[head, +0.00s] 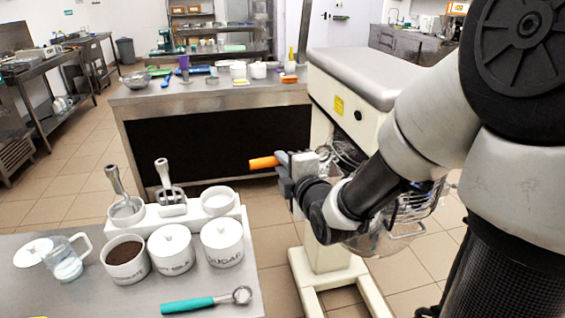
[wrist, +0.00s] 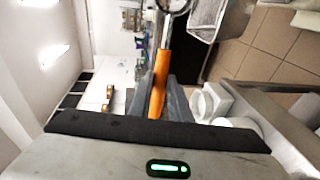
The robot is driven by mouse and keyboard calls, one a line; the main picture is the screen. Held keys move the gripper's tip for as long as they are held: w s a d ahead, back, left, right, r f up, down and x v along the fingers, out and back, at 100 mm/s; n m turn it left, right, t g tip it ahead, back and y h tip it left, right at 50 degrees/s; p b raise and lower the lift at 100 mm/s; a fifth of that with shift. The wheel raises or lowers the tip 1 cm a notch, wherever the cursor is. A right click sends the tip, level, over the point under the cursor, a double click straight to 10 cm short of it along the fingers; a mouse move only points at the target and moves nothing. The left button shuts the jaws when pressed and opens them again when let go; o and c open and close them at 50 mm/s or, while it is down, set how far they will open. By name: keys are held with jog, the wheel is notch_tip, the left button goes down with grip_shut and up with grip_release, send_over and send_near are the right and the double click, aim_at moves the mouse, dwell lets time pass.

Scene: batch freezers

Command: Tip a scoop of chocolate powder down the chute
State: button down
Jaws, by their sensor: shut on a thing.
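My gripper (head: 292,168) is shut on the orange handle (head: 263,163) of a scoop, beside the mixer. In the wrist view the orange handle (wrist: 159,82) lies between my gripper's fingers (wrist: 160,100), and the scoop's round metal head (wrist: 172,4) is cut off at the top edge. Its contents cannot be told. The cream mixer (head: 328,125) has a wire guard (head: 410,212) and bowl, partly hidden by my arm. I cannot make out the chute clearly. An open white jar of brown powder (head: 127,273) stands on the near table.
The near steel table (head: 100,305) also holds lidded white jars (head: 171,256) (head: 222,251), a glass jug (head: 68,262), a white holder with metal scoops (head: 170,222) and a teal-handled scoop (head: 203,304). A counter (head: 140,96) with utensils stands behind. Tiled floor is free between them.

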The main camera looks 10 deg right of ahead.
jog(key=g+p, duration=0.2)
jog(key=p, duration=0.1)
jog(key=w+r+g+p, duration=0.1)
jog(key=g+p, duration=0.1)
jog(key=p, duration=0.1)
jog(key=g+p, duration=0.3)
jog(key=shift+w+a+r+m, duration=0.1)
jog(key=shift+w+r+m, duration=0.15)
jog(key=shift+r+m, duration=0.1)
jog(key=shift+w+r+g+h+b, duration=0.2)
jog(key=shift+r+g+h+b, duration=0.1)
jog(key=shift+g+b, duration=0.55)
jog(key=shift+w+r+g+p, duration=0.1)
jog(key=shift+r+g+p, duration=0.25)
jog(key=shift+r+p, duration=0.15)
jog(key=shift+w+r+g+p, duration=0.1)
jog(key=shift+r+g+p, duration=0.1)
jog(key=shift+g+p, duration=0.35)
jog(key=g+p, duration=0.2)
jog(key=p, duration=0.2)
jog(key=w+g+p, duration=0.1)
jog(key=g+p, duration=0.1)
jog(key=p, duration=0.3)
jog(key=shift+w+m, duration=0.1)
jog(key=shift+m, duration=0.15)
jog(key=shift+w+r+g+p, duration=0.2)
jog(key=shift+r+g+p, duration=0.4)
jog(key=shift+r, duration=0.5)
